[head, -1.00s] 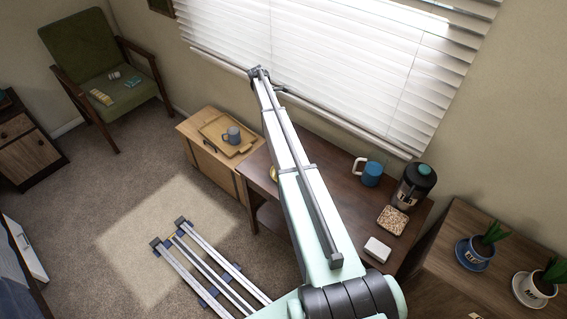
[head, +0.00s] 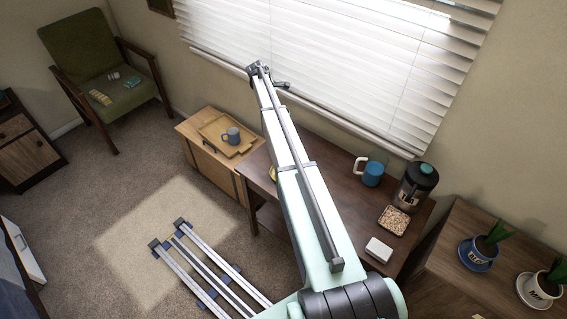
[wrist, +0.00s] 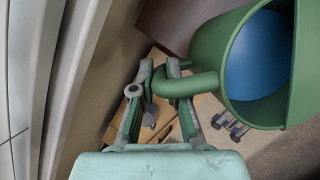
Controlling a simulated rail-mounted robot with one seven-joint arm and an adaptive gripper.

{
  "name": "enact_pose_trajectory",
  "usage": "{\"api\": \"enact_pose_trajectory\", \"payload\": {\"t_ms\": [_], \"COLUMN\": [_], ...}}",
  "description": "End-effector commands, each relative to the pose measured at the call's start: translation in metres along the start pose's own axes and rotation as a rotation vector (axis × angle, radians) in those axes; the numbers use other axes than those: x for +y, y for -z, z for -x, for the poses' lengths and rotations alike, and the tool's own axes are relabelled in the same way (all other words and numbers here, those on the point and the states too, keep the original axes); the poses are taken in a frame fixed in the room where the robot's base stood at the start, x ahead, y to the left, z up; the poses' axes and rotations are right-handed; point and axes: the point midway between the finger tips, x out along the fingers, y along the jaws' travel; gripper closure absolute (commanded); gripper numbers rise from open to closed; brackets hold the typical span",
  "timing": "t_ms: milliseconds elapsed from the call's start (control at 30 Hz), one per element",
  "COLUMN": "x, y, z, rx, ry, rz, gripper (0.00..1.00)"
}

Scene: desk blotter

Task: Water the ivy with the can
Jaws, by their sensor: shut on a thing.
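In the wrist view my gripper (wrist: 160,82) is shut on the handle of a green can (wrist: 209,62). The can's open top faces the camera, with a smooth blue surface inside, and its body extends past the right edge. In the head view the can is not visible. Two potted plants stand on the wooden cabinet at the right: one in a blue pot (head: 477,256) on a blue saucer, one in a white pot (head: 541,288) on a saucer. Their labels are too small to read surely, so I cannot tell which is the ivy.
A low cabinet bears a tray (head: 213,126) with a grey-blue mug (head: 232,136). Window blinds (head: 340,70) are close behind my arm.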

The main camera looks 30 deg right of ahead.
Motion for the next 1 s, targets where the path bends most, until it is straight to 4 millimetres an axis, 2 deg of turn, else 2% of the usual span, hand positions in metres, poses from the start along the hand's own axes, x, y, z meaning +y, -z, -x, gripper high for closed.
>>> {"api": "enact_pose_trajectory", "payload": {"t_ms": [1000], "x": [-0.004], "y": [-0.006], "z": [0.014], "rx": [0.011], "ry": [-0.057], "rz": [-0.022], "gripper": [1.0]}}
